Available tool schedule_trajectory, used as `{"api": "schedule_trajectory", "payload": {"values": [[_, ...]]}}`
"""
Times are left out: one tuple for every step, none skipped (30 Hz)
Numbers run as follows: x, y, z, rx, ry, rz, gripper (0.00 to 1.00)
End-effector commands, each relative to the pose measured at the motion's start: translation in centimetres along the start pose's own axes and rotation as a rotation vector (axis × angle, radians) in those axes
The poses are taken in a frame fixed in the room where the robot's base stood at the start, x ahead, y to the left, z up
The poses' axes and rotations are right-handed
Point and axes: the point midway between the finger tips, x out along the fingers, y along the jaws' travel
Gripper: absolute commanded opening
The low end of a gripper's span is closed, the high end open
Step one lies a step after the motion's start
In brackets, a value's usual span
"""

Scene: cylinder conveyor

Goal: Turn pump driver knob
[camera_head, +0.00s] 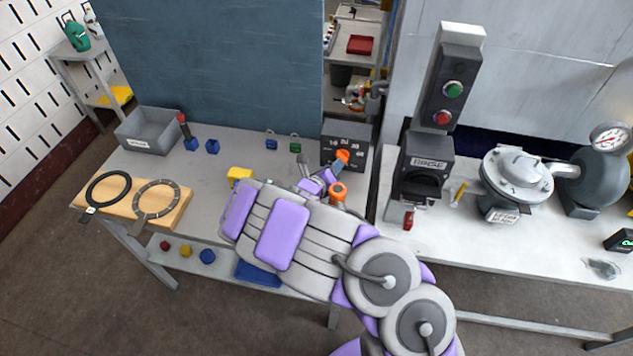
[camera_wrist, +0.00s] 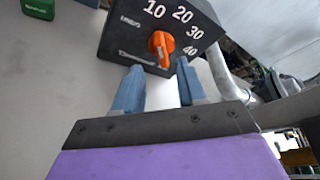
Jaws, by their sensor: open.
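The pump driver is a black box (camera_head: 331,151) at the back right of the left table. It also shows in the wrist view (camera_wrist: 118,43), with a dial marked 10, 20, 30 and 40. Its orange knob (camera_wrist: 162,48) sits at the middle of the dial, and it shows in the head view (camera_head: 342,157) just beyond my gripper. My gripper (camera_wrist: 157,85) is open and empty. Its two blue-grey fingers point at the box, one on each side below the knob, apart from it. In the head view my arm hides part of the table.
A grey bin (camera_head: 150,133), blue and green padlocks (camera_head: 295,144), a yellow block (camera_head: 239,174) and a wooden board (camera_head: 133,207) with rings stand on the left table. On the right table are a button box (camera_head: 449,92) and a flanged pump part (camera_head: 515,175).

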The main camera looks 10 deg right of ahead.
Motion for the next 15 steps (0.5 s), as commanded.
{"api": "schedule_trajectory", "payload": {"values": [[-1.1,0.1,0.3,-0.005,-0.003,0.004,0.40],[-1.6,0.1,0.2,-0.005,-0.002,0.004,0.40],[-2.3,0.1,0.2,-0.006,-0.003,0.004,0.40],[-2.8,0.0,0.2,-0.005,-0.002,0.003,0.40],[-3.3,0.0,0.2,-0.005,-0.002,0.002,0.40],[-3.9,0.0,0.1,-0.005,-0.001,0.003,0.40],[-4.4,0.0,0.2,-0.004,-0.001,0.003,0.40],[-4.9,0.0,0.2,-0.004,-0.002,0.003,0.40],[-5.5,0.0,0.2,-0.002,-0.003,0.003,0.40],[-6.0,0.0,0.3,-0.002,-0.004,0.003,0.40],[-6.4,0.0,0.2,-0.001,-0.003,0.003,0.40],[-7.0,0.0,0.2,-0.002,-0.002,0.003,0.40],[-7.5,0.0,0.2,-0.002,-0.002,0.003,0.40],[-7.8,0.0,0.2,-0.002,-0.001,0.002,0.40],[-8.4,0.0,0.1,-0.003,-0.002,0.002,0.40]]}}
